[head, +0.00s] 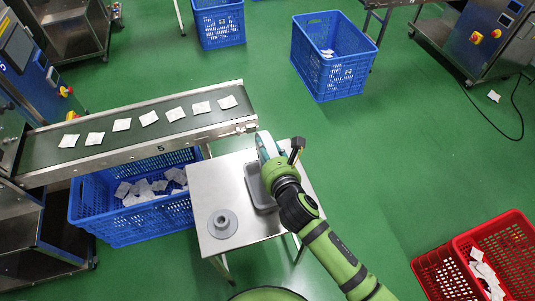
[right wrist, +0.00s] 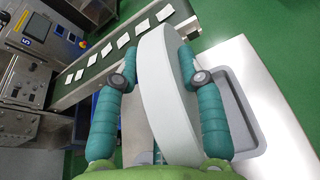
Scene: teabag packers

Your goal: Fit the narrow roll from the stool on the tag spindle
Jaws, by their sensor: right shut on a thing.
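My right gripper (head: 270,148) is over the far right part of the steel stool (head: 215,180). In the right wrist view its two teal fingers (right wrist: 160,77) are shut on a narrow pale roll (right wrist: 165,95), one finger on each flat side. The roll stands on edge between them, slightly tilted, and seems to be above the stool top. In the head view the roll is mostly hidden by my gripper. I cannot make out the tag spindle in either view. My left gripper is not in view.
A grey tray (head: 253,188) and a grey round flanged piece (head: 222,222) are on the stool. A conveyor (head: 100,154) with several teabags runs close behind it, over a blue crate (head: 120,230). Machines (right wrist: 42,40) stand at the left. A red crate (head: 440,272) is at the lower right.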

